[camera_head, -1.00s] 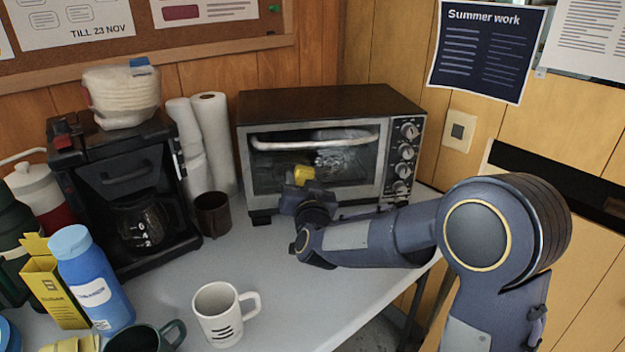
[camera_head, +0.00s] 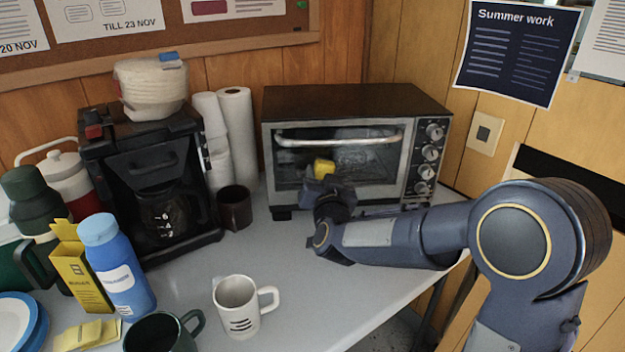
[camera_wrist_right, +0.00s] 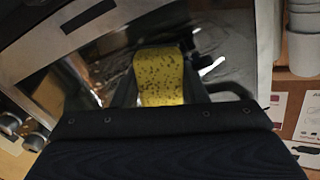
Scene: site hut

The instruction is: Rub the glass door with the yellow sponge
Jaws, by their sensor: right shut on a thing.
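The toaster oven (camera_head: 356,102) stands at the back of the table with its glass door (camera_head: 375,162) closed. My right gripper (camera_head: 324,176) is in front of the glass and shut on the yellow sponge (camera_head: 324,168). The right wrist view shows the speckled sponge (camera_wrist_right: 159,78) between the fingers, against or very close to the glass (camera_wrist_right: 215,60); I cannot tell if it touches. A whitish smear shows on the glass right of the sponge in the head view. My left gripper is not in view.
A dark brown cup (camera_head: 235,208) and paper rolls (camera_head: 238,140) stand left of the oven, next to a coffee maker (camera_head: 150,190). A white mug (camera_head: 240,306), green mug (camera_head: 165,334) and blue bottle (camera_head: 118,265) stand nearer. The table middle is clear.

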